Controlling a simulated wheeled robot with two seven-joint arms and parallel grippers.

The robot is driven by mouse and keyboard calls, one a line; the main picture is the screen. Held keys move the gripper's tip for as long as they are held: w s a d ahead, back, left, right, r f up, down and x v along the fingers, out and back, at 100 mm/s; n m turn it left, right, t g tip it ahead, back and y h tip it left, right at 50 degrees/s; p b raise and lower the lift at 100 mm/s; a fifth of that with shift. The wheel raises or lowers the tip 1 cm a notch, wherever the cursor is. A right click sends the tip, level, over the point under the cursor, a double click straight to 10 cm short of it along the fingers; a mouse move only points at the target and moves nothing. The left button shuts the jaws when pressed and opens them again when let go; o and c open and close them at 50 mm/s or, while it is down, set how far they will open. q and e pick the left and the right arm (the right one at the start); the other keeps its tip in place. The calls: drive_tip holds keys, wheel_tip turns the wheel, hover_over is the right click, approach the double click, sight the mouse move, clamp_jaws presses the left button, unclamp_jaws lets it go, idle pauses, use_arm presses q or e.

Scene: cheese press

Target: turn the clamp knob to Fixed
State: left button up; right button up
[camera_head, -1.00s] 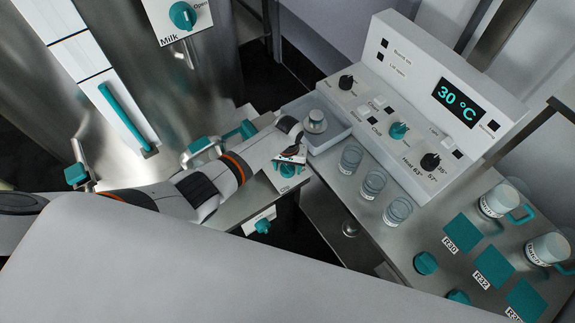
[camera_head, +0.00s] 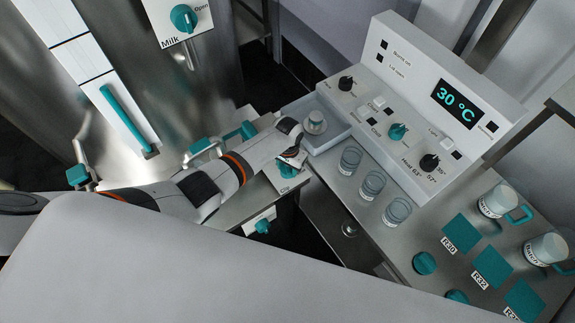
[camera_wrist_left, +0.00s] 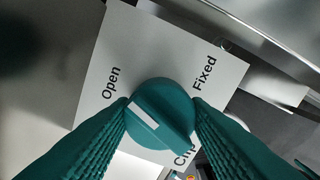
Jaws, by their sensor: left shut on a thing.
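The teal clamp knob (camera_wrist_left: 160,113) shows in the left wrist view on a pale plate (camera_wrist_left: 138,50) labelled Open at the left and Fixed at the upper right. The knob's white mark lies on its left side, nearer Open than Fixed. My left gripper (camera_wrist_left: 162,110) has its teal ribbed fingers on both sides of the knob, shut on it. In the head view, my left gripper (camera_head: 294,158) is over the plate and largely hides the knob. My right gripper is in neither view.
A control panel (camera_head: 455,75) reading 30 °C stands to the right. Several small glass jars (camera_head: 372,185) stand on the steel counter (camera_head: 345,215) beside my left gripper. A second teal knob (camera_head: 262,226) is below the clamp plate.

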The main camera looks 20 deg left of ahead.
use_arm(q)
drive_tip(key=m, duration=0.4)
drive_tip(key=shift+m, duration=0.3)
drive_tip(key=m, duration=0.5)
drive_tip(key=shift+m, duration=0.3)
drive_tip(key=m, duration=0.4)
drive_tip(key=m+b, duration=0.1)
drive_tip(key=m, duration=0.4)
drive_tip(key=shift+m, duration=0.4)
drive_tip(key=o, duration=1)
